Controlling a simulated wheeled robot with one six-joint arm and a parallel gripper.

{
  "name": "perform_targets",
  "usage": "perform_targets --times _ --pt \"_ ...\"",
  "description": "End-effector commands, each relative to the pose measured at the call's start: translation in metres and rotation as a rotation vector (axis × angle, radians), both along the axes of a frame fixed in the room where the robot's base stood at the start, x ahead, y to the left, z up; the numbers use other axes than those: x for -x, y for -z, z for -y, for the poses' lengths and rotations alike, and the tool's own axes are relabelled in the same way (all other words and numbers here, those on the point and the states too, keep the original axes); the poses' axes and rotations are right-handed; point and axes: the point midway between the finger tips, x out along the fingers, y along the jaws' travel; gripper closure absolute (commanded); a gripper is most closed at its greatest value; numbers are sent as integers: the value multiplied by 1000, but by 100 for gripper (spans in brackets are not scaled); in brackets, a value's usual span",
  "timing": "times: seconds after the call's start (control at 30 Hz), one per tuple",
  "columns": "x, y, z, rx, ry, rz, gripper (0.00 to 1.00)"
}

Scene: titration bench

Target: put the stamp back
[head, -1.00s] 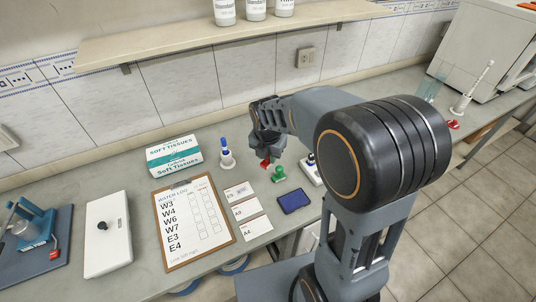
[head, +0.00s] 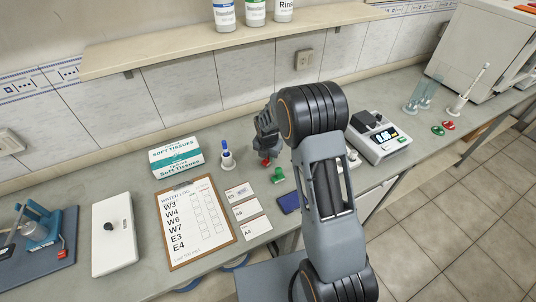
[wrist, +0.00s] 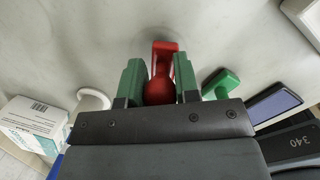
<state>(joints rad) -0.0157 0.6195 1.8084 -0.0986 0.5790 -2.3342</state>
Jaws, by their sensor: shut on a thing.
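A red stamp (wrist: 162,88) is held between the green-padded fingers of my gripper (wrist: 160,84) in the wrist view. In the head view my gripper (head: 265,156) is over the bench, and only a little of the red stamp (head: 265,162) shows below it. I cannot tell whether the stamp touches the bench. A green stamp (head: 278,175) stands on the bench just right of and nearer than my gripper; it also shows in the wrist view (wrist: 222,83).
A dark blue pad (head: 289,203) and white cards (head: 245,210) lie nearby. A clipboard (head: 172,237), a tissue box (head: 176,157) and a blue marker in a holder (head: 227,158) are left. A balance (head: 383,147) stands right. A shelf (head: 180,50) overhangs the back.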

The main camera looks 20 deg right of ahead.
Motion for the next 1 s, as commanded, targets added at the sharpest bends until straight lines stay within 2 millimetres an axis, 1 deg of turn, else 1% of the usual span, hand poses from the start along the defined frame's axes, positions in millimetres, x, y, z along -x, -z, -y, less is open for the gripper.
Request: perform_targets --times 0.1,0.37,0.5,0.53,0.77,0.8,1.0 --pt "0 6 0 -1 0 1 86" --pt "0 7 0 0 1 1 86" --pt "0 11 0 0 1 1 86" --pt "0 10 0 0 1 1 69" --pt "0 10 0 -1 1 1 47" --pt "0 10 0 -1 1 1 45" --pt "0 9 0 0 1 1 45"
